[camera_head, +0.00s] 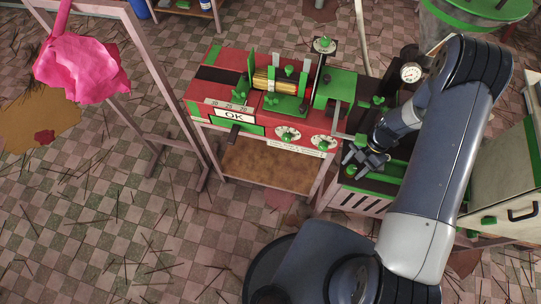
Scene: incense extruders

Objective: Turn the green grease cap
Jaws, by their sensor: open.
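My gripper (352,162) is open at the right end of the red machine, above a dark and green unit. A small green knob or cap (361,139) shows right beside the gripper, and I cannot tell whether they touch. Another green piece (350,171) lies just under the fingers, partly hidden by them. A further green knob (379,100) stands behind, near the gauge. Several green parts look alike at this size, so I cannot tell for sure which is the grease cap.
The red machine (205,88) has an OK sign (235,116) and green-marked dials (288,134). A pressure gauge (411,72) stands close to my arm. A pink cloth (82,68) hangs at the left. A cabinet (500,165) stands right. Tiled floor (110,225) with scattered sticks is open at left.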

